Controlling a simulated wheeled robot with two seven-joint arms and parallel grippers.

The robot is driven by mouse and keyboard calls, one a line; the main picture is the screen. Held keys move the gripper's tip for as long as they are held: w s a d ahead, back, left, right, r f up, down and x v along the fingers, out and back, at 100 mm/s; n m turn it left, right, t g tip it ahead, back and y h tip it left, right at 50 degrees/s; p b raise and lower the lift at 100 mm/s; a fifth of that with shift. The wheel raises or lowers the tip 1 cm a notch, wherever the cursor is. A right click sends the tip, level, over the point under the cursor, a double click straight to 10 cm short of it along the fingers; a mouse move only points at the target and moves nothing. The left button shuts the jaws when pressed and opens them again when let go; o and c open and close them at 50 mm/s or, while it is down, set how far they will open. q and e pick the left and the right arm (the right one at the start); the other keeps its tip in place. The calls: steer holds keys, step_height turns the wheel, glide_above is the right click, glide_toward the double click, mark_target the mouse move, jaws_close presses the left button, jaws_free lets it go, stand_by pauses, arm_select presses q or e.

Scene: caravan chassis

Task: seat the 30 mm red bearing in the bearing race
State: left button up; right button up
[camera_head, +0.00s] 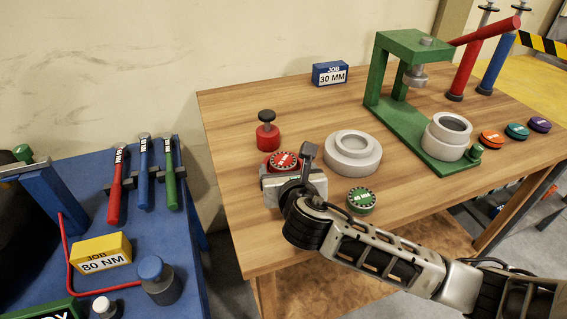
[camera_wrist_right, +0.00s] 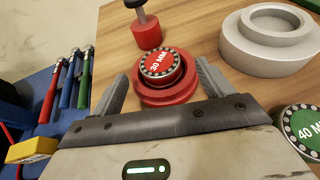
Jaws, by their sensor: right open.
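The 30 mm red bearing (camera_head: 284,159), with a red "30 MM" face, sits on a wider red round base, best seen in the right wrist view (camera_wrist_right: 160,65). My right gripper (camera_wrist_right: 162,72) is open, with one finger on each side of the bearing and base; contact is not clear. In the head view, my right gripper (camera_head: 288,166) partly hides them. A pale grey stepped ring (camera_head: 353,158) stands to the right of it. A grey hollow cylinder (camera_head: 445,139) stands on the green press. I cannot tell which of these is the bearing race. My left gripper is not in view.
The green press (camera_head: 415,45) and several coloured discs are at the right. A blue tool bench (camera_head: 140,226) is at the left.

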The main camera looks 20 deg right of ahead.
mark_target(283, 158)
steer(key=shift+x, duration=1.6)
steer(key=shift+r, duration=0.1)
steer(key=c, duration=1.2)
steer(key=shift+c, duration=0.5)
steer(key=shift+r, duration=0.15)
